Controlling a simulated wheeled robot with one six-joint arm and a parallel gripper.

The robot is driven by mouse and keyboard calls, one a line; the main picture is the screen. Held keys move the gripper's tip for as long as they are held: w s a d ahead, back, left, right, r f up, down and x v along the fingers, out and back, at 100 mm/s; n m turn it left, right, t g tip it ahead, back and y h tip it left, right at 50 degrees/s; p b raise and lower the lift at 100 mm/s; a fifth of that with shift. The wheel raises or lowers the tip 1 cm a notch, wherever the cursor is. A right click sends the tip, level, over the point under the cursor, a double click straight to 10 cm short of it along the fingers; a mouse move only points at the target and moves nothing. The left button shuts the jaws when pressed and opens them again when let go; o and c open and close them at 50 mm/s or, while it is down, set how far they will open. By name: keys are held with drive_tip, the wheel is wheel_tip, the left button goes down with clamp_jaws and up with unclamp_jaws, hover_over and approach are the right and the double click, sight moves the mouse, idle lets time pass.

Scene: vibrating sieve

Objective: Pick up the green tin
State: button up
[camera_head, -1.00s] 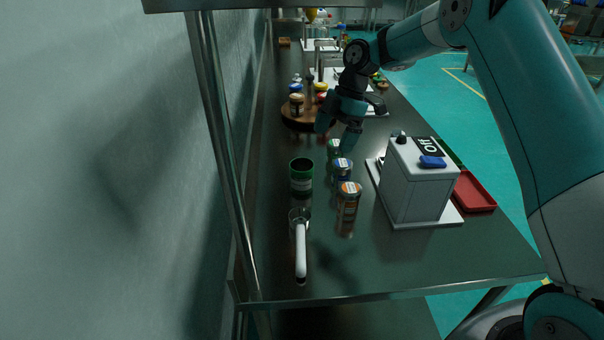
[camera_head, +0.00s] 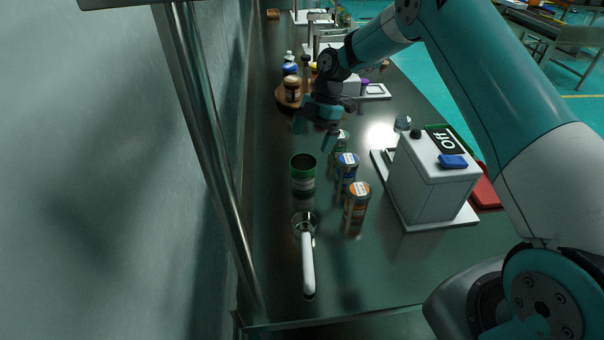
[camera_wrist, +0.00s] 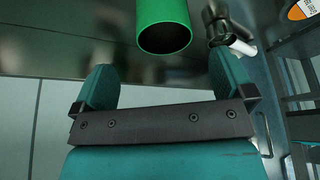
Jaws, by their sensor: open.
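In the wrist view the green tin (camera_wrist: 165,20) shows at the top middle, cut off by the picture edge. It lies ahead of the gap between my open fingers (camera_wrist: 162,80), not between them.
A blue-labelled jar (camera_head: 346,174) and an orange-lidded jar (camera_head: 357,203) stand right of the tin. A glass vessel with a white handle (camera_head: 307,260) is in front. A white box marked Off (camera_head: 430,190) stands at right. A round wooden stand (camera_head: 287,101) holds jars behind.

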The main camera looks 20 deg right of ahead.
hover_over(302, 169)
drive_tip(key=s, duration=0.2)
wheel_tip(302, 169, down, 4)
drive_tip(key=p+x, duration=0.2)
drive_tip(key=x, duration=0.2)
drive_tip(key=shift+s+d+p, duration=0.2)
drive_tip(key=shift+s+p, duration=0.1)
drive_tip(key=shift+p, duration=0.1)
drive_tip(key=shift+a+f, duration=0.1)
drive_tip(key=shift+f, duration=0.45)
drive_tip(key=shift+c, duration=0.2)
drive_tip(key=c, duration=0.9)
